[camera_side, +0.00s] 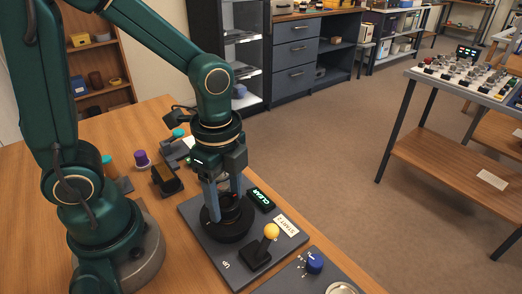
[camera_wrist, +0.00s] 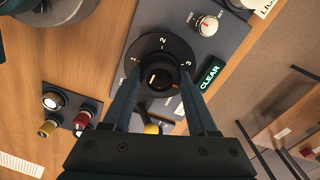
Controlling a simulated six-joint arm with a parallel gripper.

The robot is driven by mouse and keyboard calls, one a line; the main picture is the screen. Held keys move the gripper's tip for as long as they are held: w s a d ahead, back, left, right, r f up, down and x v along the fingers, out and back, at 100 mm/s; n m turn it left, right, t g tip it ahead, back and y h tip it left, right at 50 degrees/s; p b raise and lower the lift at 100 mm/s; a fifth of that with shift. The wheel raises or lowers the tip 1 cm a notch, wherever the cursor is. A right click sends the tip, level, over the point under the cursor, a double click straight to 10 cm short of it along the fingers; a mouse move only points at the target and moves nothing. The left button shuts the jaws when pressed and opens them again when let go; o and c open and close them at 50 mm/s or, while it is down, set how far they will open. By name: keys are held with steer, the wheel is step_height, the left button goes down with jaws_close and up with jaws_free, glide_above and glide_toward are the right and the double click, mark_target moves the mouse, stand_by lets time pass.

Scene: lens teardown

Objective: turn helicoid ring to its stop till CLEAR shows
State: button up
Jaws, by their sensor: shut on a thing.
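The helicoid ring (camera_wrist: 160,80) is a black round knob on a wide black dial marked 1, 2 and 3 in the wrist view. It bears a cream mark and a small red mark. In the side view its dark dial (camera_side: 226,226) sits on a grey panel (camera_side: 196,213), with the knob partly hidden by my fingers. My gripper (camera_side: 224,198) points down, its two fingers shut on the ring from both sides; they also flank it in the wrist view (camera_wrist: 159,78). A small black display (camera_side: 262,198) beside the dial shows CLEAR in lit green; it also reads CLEAR in the wrist view (camera_wrist: 210,74).
A yellow-ball lever (camera_side: 271,231) stands close to the dial on the same panel. A blue knob (camera_side: 315,262) is on a panel at the lower right. A brown-topped block (camera_side: 166,179) and a purple-topped piece (camera_side: 141,158) stand on the wooden table, left of my gripper.

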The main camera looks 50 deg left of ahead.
mark_target(226, 201)
stand_by(0.4)
steer(key=o, duration=1.4)
steer(key=shift+r, duration=0.1)
steer(key=shift+r, duration=2.45)
